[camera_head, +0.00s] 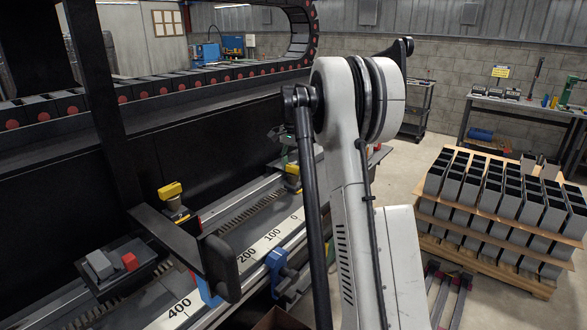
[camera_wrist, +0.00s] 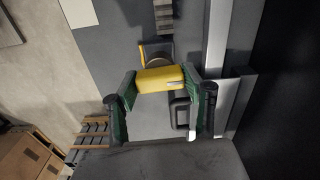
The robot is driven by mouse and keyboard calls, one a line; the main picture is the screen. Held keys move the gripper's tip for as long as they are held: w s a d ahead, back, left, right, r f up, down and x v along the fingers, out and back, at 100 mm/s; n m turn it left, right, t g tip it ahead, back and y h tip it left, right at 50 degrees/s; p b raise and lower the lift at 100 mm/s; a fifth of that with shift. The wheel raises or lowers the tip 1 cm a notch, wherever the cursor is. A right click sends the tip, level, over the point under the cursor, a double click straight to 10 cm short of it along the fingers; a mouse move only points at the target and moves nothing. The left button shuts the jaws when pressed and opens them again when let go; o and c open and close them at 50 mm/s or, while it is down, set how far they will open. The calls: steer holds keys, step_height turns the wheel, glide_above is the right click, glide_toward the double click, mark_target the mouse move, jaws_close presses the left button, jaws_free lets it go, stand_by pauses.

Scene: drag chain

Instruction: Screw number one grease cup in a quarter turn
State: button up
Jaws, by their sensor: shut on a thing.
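A yellow grease cup (camera_wrist: 161,78) sits between the green-padded fingers of my gripper (camera_wrist: 158,84) in the wrist view. The fingers are closed on its two sides. A round part shows just beyond it, partly hidden by the cup. In the head view, a yellow cup (camera_head: 293,170) stands on the rail beside the scale, just under the green part of my gripper, which is mostly hidden behind my arm. Another yellow cup (camera_head: 171,190) stands nearer, to the left along the same rail. No number is readable on either cup.
A white scale strip (camera_head: 232,258) with printed numbers runs along the rail. The drag chain (camera_head: 160,88) curves behind. A pallet of grey boxes (camera_head: 505,215) stands right.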

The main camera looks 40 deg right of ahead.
mark_target(294, 166)
steer(key=shift+m, duration=0.3)
stand_by(0.4)
steer(key=o, duration=1.1)
step_height(294, 166, up, 12)
steer(key=shift+r, duration=0.1)
